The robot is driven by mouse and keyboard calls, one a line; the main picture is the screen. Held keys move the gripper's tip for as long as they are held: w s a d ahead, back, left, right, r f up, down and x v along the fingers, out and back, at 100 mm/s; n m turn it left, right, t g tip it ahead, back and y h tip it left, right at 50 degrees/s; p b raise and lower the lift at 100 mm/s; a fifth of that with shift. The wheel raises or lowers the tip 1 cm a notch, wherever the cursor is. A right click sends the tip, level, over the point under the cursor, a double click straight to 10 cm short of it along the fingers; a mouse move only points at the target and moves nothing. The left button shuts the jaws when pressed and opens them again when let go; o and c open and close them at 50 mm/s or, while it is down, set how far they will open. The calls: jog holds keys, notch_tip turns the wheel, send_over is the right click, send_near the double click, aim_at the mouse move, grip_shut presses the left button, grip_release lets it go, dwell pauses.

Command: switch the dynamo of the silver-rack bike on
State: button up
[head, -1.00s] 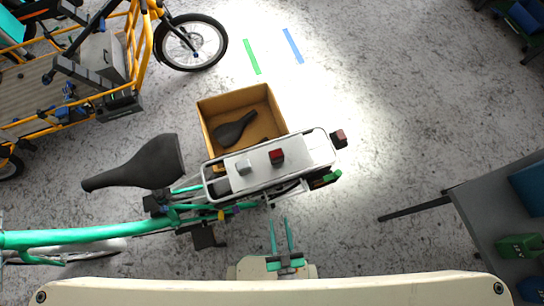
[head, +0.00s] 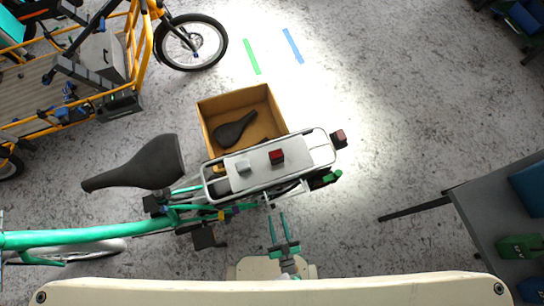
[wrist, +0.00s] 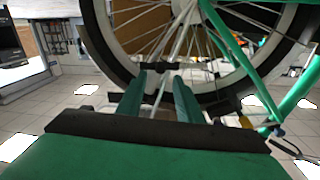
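The silver-rack bike has a green frame (head: 80,237), a black saddle (head: 150,165) and a flat silver rack (head: 310,150). My gripper (head: 276,214) is below the rack in the head view, on the bike's near side. Its two green fingers are apart with nothing held. In the wrist view my gripper (wrist: 160,80) points at the spoked wheel (wrist: 115,55), with the fingertips overlapping its lower part. I cannot tell if they touch. A small dark part shows near the fingertips. I cannot surely identify the dynamo or its position.
An open cardboard box (head: 205,115) holding a dark saddle stands behind the rack. A yellow cargo bike (head: 145,50) is at upper left. A grey table (head: 490,225) with bins stands at right. Floor between rack and table is mostly clear.

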aim_at(273, 205)
jog(key=x, duration=0.9)
grip_shut()
